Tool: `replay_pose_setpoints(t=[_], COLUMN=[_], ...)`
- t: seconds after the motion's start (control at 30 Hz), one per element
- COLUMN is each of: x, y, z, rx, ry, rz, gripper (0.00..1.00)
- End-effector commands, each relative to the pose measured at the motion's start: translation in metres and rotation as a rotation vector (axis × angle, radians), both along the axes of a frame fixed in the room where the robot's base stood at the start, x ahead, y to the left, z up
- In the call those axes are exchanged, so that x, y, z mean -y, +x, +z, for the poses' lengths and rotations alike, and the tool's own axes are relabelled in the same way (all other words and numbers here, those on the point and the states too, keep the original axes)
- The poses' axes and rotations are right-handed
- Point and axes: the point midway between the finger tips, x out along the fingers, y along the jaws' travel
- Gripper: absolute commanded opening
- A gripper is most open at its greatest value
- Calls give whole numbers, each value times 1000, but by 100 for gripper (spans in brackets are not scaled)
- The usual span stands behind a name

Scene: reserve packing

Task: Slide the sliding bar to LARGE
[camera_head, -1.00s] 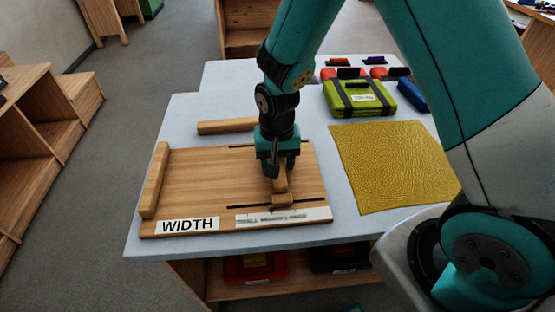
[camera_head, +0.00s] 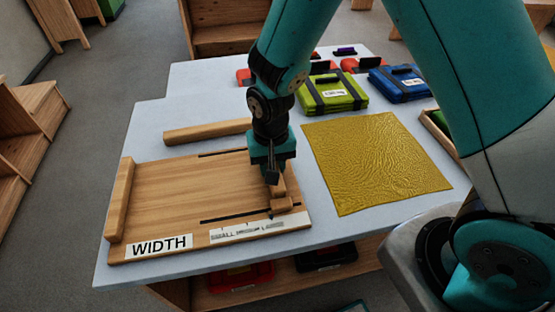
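The wooden width board (camera_head: 165,205) lies on the pale table, with a fixed bar along its left edge and a "WIDTH" label (camera_head: 160,246) at the front. The sliding bar (camera_head: 283,205) stands in the right part of the board, above the right portion of the printed scale (camera_head: 245,230). The scale's words are too small to read. My gripper (camera_head: 274,180) points down over the sliding bar, its fingers on either side of it, and appears shut on it. The gripper hides the bar's far part.
A loose wooden bar (camera_head: 207,131) lies behind the board. A yellow textured mat (camera_head: 375,160) lies to the right. A green case (camera_head: 331,93) and a blue case (camera_head: 400,84) stand at the back. Dark slots (camera_head: 230,216) run left from the sliding bar.

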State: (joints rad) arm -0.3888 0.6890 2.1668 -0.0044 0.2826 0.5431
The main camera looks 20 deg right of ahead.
Motion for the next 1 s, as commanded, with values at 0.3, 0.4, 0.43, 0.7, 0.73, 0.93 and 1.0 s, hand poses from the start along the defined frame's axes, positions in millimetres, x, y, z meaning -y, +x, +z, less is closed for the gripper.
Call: replay_pose_setpoints(t=[0.3,0.4,0.43,0.7,0.73,0.93,1.0], x=[5,4,3,2,2,2,2], y=[0,0,0,0,1,1,1], z=[0,0,0,8,11,54,72], rx=[-2,-1,-1,1,2,7,7], ry=[-10,-8,-8,-5,-4,-3,-3], rz=[-3,-1,-1,0,0,-1,-1], gripper=[55,55,55,55,55,55,55])
